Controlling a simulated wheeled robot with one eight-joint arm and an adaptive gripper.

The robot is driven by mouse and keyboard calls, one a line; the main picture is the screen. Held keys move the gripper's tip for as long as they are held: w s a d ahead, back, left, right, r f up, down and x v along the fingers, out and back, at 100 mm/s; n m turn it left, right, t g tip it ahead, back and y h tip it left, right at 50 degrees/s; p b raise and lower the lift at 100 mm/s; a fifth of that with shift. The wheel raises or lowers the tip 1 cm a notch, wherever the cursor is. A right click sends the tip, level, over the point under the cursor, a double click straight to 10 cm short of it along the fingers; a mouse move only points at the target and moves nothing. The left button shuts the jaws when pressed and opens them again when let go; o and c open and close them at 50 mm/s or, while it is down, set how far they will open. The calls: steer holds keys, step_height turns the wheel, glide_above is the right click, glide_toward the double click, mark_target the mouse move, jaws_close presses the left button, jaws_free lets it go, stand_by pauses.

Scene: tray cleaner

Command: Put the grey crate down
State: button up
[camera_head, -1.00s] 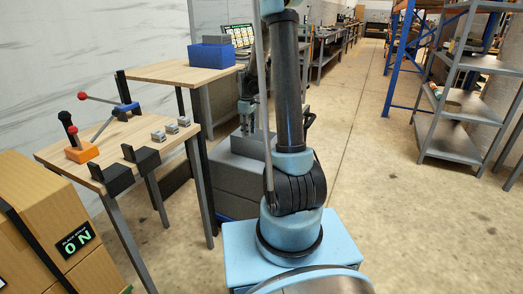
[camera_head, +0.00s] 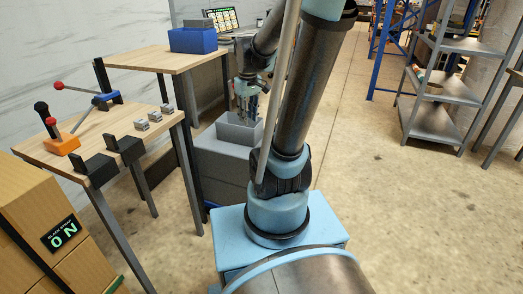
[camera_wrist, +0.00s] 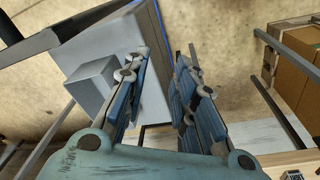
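The grey crate (camera_head: 238,133) is an open-topped box. It stands upright on a grey cabinet (camera_head: 222,167) left of my arm. My gripper (camera_head: 247,112) is over the far side of the crate, its fingers pointing down; I cannot tell from here whether they touch the rim. In the wrist view my gripper (camera_wrist: 160,75) has its two blue fingers apart, with cabinet and floor showing between them. A grey box shape (camera_wrist: 88,85), likely the crate, is left of the fingers and partly hidden by the left one.
A wooden table (camera_head: 110,130) with levers and several small grey blocks is at the left. Behind it a higher table (camera_head: 160,60) holds a blue crate (camera_head: 192,41) with a grey box in it. Metal shelves (camera_head: 440,100) stand at the right. The floor between is clear.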

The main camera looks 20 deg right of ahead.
steer(key=s+f+m, duration=0.2)
steer(key=s, duration=0.6)
steer(key=s+d+f+m, duration=0.1)
steer(key=s+f+m, duration=0.1)
steer(key=s, duration=0.6)
steer(key=shift+d+f+m+t, duration=0.15)
steer(key=shift+f+m+t, duration=0.2)
steer(key=shift+f, duration=0.5)
